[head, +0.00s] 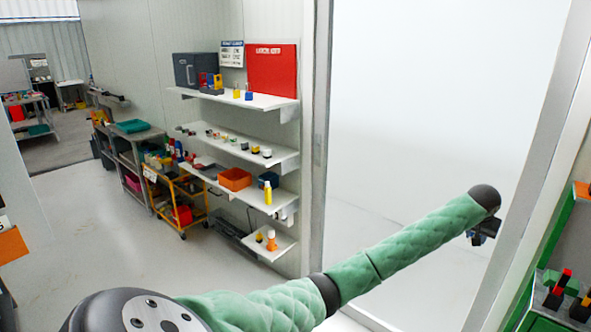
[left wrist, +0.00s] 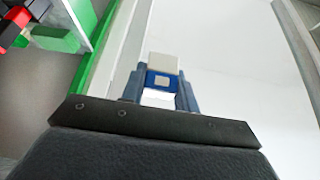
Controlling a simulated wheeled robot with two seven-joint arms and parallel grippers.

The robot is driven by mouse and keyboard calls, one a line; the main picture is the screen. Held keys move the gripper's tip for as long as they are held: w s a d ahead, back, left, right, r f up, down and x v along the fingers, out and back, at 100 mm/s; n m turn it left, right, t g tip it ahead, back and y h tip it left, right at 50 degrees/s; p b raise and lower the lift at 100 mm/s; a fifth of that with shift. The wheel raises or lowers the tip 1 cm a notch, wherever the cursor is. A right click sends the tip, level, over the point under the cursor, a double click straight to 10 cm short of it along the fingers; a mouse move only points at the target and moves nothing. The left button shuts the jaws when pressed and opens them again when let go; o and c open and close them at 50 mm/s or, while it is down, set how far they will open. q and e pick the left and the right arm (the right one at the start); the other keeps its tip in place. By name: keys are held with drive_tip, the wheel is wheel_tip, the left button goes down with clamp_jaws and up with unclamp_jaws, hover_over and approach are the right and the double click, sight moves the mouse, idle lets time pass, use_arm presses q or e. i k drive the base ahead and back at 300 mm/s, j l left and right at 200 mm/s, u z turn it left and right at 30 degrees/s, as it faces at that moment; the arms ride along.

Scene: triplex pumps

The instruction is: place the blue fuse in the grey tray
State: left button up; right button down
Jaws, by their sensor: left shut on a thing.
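My left arm crosses the lower head view to the right, and its gripper (head: 484,232) hangs small and dark below the wrist. In the left wrist view my left gripper (left wrist: 162,90) is shut on the blue fuse (left wrist: 160,80), a small blue block with a pale top between the two dark blue fingers. The fuse is too small to make out in the head view. A flat dark grey thing (head: 206,170) lies on the third wall shelf; I cannot tell whether it is the grey tray. My right gripper is not in view.
A pale door frame (head: 318,150) and a blank white panel (head: 420,110) stand behind my arm. Green-edged shelving (head: 545,265) with red, black and green items is close at the right. An orange bin (head: 234,179) sits on the wall shelves. The floor at left is clear.

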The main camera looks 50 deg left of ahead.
sight(214, 172)
drive_tip(key=i+j+u, duration=0.15)
drive_tip(key=j+u, duration=0.25)
drive_tip(key=i+j+u, duration=0.15)
drive_tip(key=u, duration=0.3)
drive_tip(key=i+j+u, duration=0.2)
drive_tip(key=u, duration=0.2)
drive_tip(key=i+j+u, duration=0.1)
drive_tip(key=u, duration=0.3)
drive_tip(key=i+u, duration=0.2)
drive_tip(key=i, duration=0.5)
drive_tip(key=i+u, duration=0.2)
drive_tip(key=i, duration=0.45)
drive_tip(key=i+l+u, duration=0.2)
drive_tip(key=i, duration=0.5)
drive_tip(key=i+l, duration=0.4)
drive_tip(key=l, duration=0.1)
